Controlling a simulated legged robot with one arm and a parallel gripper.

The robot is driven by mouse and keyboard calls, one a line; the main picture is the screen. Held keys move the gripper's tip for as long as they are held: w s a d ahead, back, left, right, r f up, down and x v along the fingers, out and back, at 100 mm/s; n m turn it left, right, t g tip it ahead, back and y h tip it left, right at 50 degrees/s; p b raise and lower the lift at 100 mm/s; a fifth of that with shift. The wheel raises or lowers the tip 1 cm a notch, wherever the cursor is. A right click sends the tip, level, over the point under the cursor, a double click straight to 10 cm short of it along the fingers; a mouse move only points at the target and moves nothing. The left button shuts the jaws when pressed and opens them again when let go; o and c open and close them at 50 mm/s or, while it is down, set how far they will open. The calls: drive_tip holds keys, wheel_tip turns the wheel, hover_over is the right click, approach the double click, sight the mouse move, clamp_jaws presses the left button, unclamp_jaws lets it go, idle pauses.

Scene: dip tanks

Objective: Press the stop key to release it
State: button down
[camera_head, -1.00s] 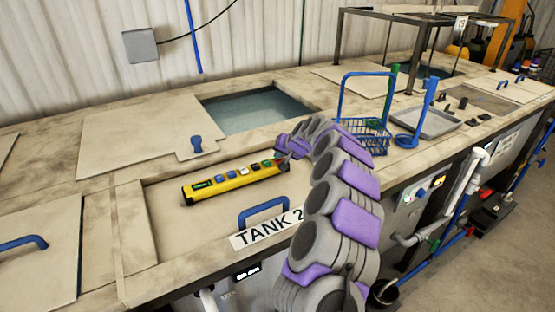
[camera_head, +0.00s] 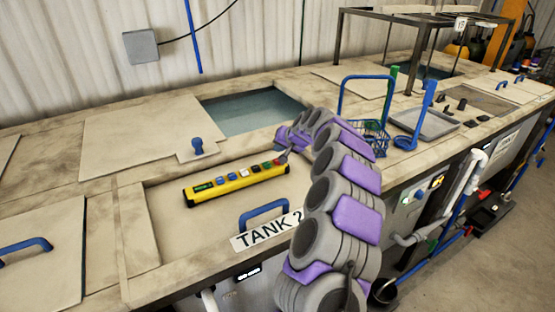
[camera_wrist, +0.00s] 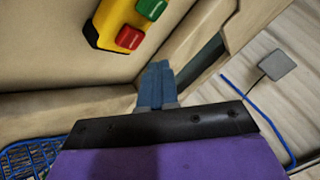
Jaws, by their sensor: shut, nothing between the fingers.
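The yellow control bar (camera_head: 236,183) lies on the closed lid of tank 2, with a row of coloured keys along its top. The red key (camera_head: 278,162) sits at its right end, beside a green key (camera_head: 267,164). In the wrist view the red key (camera_wrist: 129,37) and the green key (camera_wrist: 150,8) show at the upper left. My gripper (camera_head: 284,155) is shut and empty, close to the red end of the bar. In the wrist view its fingertips (camera_wrist: 157,68) show apart from the red key, below and right of it. Whether the key is pressed in cannot be told.
An open tank with water (camera_head: 250,112) lies behind the bar. A blue lid handle (camera_head: 264,214) stands in front of it, by the TANK 2 label. A blue wire basket (camera_head: 365,135) and a grey tray (camera_head: 430,123) stand to the right.

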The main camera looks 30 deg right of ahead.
drive_tip(key=shift+r+p, duration=0.55)
drive_tip(key=shift+r, duration=0.85)
